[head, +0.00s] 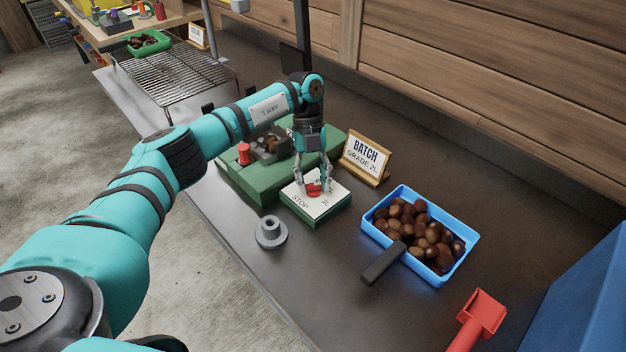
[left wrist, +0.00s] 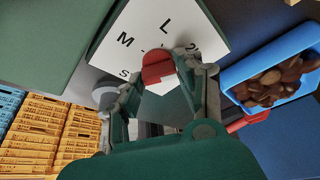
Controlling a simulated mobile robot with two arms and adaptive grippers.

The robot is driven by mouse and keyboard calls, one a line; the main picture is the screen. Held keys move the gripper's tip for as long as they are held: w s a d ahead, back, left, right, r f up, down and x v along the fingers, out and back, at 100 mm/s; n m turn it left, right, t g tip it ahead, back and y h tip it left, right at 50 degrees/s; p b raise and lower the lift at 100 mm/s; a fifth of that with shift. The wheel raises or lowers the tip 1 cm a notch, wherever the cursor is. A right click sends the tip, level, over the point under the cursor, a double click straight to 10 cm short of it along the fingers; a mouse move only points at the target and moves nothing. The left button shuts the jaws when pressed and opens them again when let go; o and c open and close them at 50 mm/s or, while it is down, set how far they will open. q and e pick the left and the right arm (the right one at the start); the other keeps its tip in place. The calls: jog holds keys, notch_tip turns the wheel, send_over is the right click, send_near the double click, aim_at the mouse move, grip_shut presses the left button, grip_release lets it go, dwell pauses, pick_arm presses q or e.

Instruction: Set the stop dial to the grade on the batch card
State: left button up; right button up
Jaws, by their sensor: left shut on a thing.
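The batch card (head: 364,159) stands on a wooden holder behind the dial and reads "BATCH GRADE 2L". The stop dial is a red knob (head: 313,189) on a white plate (head: 325,206) atop a green block. In the left wrist view the red knob (left wrist: 157,67) shows between my fingers, and the plate (left wrist: 140,25) carries S, M, L and a partly hidden mark beginning with 2. My left gripper (head: 314,186) points down and is shut on the knob. The fingers hide part of it, so I cannot tell which grade it points to. My right gripper is not in view.
A green machine (head: 243,183) adjoins the dial block. A grey flanged piece (head: 270,234) stands in front. A blue tray (head: 372,235) of chestnuts, with a dark handle (head: 384,264) across its near edge, and a red scoop (head: 482,314) lie right. A wire rack (head: 175,75) is behind left.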

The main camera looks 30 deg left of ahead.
pick_arm(q)
jog(key=shift+r, duration=0.1)
jog(key=o, duration=1.2)
jog(key=shift+c, duration=0.2)
jog(key=v, duration=1.2)
